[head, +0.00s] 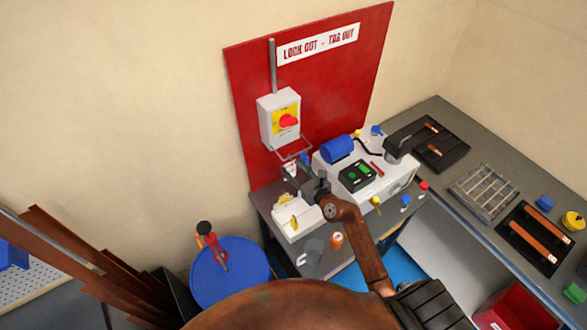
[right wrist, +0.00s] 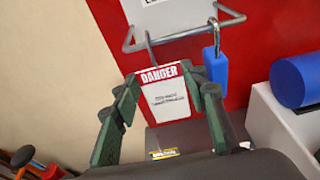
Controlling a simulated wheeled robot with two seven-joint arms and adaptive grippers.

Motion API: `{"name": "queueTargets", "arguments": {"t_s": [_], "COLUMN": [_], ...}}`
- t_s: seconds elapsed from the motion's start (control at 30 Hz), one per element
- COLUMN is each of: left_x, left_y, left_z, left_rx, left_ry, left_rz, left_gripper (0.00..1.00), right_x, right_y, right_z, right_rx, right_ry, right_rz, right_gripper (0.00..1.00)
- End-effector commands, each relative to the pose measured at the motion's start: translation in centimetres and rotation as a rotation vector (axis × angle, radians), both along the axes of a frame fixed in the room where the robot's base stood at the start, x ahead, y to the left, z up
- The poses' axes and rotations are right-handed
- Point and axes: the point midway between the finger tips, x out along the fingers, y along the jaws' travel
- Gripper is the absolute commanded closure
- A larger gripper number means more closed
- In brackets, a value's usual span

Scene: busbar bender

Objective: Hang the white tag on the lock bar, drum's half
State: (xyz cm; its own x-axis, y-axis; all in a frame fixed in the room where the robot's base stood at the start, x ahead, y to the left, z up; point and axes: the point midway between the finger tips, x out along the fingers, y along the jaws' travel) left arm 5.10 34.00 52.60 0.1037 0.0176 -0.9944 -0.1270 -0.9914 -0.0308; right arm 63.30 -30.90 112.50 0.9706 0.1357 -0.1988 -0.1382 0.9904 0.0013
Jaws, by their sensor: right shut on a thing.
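The white tag with a red DANGER band (right wrist: 165,98) is between the fingers of my right gripper (right wrist: 160,84), which is shut on it. In the head view the tag (head: 290,170) is small, beside my right gripper (head: 305,180). The tag's wire hook (right wrist: 149,45) rises to the left part of the lock bar (right wrist: 185,34) and appears to overlap it; I cannot tell whether it hangs there. A blue padlock (right wrist: 216,65) hangs on the bar's right part. The lock bar (head: 294,150) sits below the switch box (head: 280,118). My left gripper is not in view.
A blue drum (head: 230,272) with tools on top stands at the lower left. A blue cylinder (head: 337,149) lies on the white machine (head: 325,166) to the right. A red board (head: 350,60) backs the switch box. A white box (head: 292,222) stands below the bar.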

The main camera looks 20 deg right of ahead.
Motion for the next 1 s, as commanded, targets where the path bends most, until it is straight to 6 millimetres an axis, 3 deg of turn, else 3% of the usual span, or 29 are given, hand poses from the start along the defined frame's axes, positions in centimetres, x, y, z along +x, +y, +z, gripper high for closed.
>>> {"name": "queueTargets", "arguments": {"t_s": [0.07, 0.1, 0.37, 0.73, 1.0], "left_x": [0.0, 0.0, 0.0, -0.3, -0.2], "left_y": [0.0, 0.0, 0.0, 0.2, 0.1], "left_z": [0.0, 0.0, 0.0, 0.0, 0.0], "left_rx": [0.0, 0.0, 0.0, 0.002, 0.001], "left_ry": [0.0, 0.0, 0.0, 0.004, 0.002], "left_rz": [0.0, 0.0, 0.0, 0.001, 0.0], "left_gripper": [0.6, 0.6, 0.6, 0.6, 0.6], "right_x": [0.0, 0.0, 0.0, -0.6, -5.3], "right_y": [0.0, 0.0, 0.0, -0.1, -0.9], "right_z": [0.0, 0.0, 0.0, 0.1, 0.9], "right_rx": [0.0, 0.0, 0.0, 0.0, -0.002], "right_ry": [0.0, 0.0, 0.0, 0.001, 0.002], "right_rz": [0.0, 0.0, 0.0, -0.001, -0.002], "right_gripper": [0.77, 0.58, 0.4, 0.4, 0.4]}}
